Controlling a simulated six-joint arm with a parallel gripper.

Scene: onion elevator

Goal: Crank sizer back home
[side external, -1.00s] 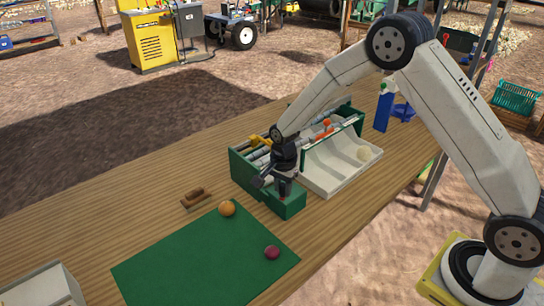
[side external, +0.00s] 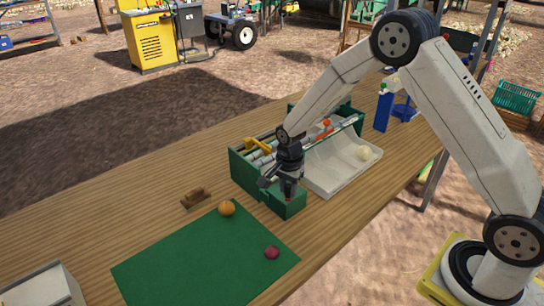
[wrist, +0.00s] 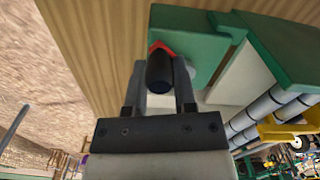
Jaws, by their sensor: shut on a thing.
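The sizer (side external: 246,172) is a green-framed machine with grey rollers, standing on the wooden table. A green box (side external: 287,207) sits at its near end, and it shows in the wrist view (wrist: 190,28). A black crank handle (wrist: 159,72) with a red part (wrist: 161,46) at its far end stands over the box. My gripper (side external: 287,190) is above the box, and in the wrist view its fingers (wrist: 160,88) are shut on the black handle. The arm and gripper hide most of the crank in the side view.
A white sloped tray (side external: 325,178) holding a pale onion (side external: 364,153) adjoins the sizer on the right. A green mat (side external: 190,262) carries an orange onion (side external: 227,208) and a red onion (side external: 272,252). A brown wooden object (side external: 196,198) lies left of the box.

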